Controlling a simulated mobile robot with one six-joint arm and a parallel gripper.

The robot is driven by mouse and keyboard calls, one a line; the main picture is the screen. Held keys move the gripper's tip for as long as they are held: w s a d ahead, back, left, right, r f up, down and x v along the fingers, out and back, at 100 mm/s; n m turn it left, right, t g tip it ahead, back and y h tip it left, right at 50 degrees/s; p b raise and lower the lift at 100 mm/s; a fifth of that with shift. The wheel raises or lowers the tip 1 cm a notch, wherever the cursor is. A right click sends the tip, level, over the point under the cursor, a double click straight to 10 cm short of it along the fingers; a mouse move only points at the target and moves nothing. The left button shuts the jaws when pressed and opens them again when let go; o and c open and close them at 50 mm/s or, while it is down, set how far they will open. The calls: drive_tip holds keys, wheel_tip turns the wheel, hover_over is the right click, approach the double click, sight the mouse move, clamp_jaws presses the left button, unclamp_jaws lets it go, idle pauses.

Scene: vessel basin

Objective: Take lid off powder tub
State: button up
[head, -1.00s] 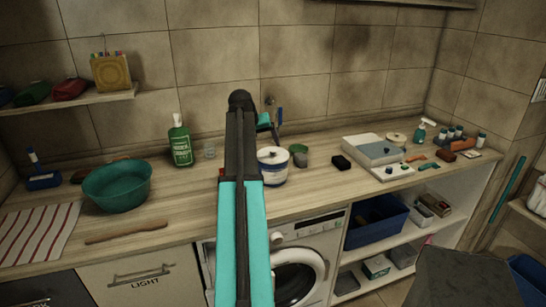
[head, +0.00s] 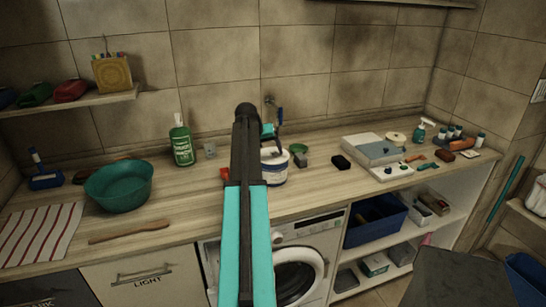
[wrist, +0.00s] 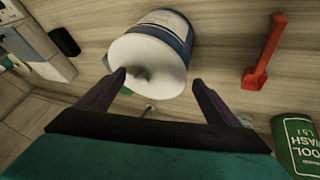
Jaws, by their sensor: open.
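The powder tub (head: 274,176) is white with a blue band and stands on the wooden counter behind my arm, which hides its left part. In the wrist view the tub (wrist: 170,24) shows its white lid (wrist: 148,62) on top, with a dark shadow on it. My gripper (wrist: 157,82) is open, with one dark finger on each side of the lid's near part. The gap between the fingers is empty. I cannot tell whether either finger touches the lid. In the head view the gripper is mostly hidden behind my arm.
A red scoop (wrist: 264,55) lies beside the tub. A green wool wash bottle (head: 182,146) and a small glass (head: 210,150) stand to the left. A green cup (head: 299,157) and a black block (head: 341,162) are to the right. A teal basin (head: 118,186) sits further left.

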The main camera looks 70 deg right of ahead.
sight(266, 158)
idle(0.3)
drive_tip(key=c, duration=1.1)
drive_tip(key=shift+r, duration=0.1)
drive_tip(key=shift+r+p, duration=0.9)
drive_tip(key=shift+r, duration=0.6)
drive_tip(key=shift+s+a+r, duration=0.2)
drive_tip(key=shift+s+a, duration=0.05)
drive_tip(key=shift+a, duration=0.15)
drive_tip(key=s+a+r+p, duration=0.1)
drive_tip(key=s+a+p, duration=0.2)
drive_tip(key=s+a, duration=0.5)
drive_tip(key=a, duration=0.4)
drive_tip(key=shift+s+a+r, duration=0.15)
drive_tip(key=shift+s+r, duration=0.05)
drive_tip(key=shift+s, duration=0.15)
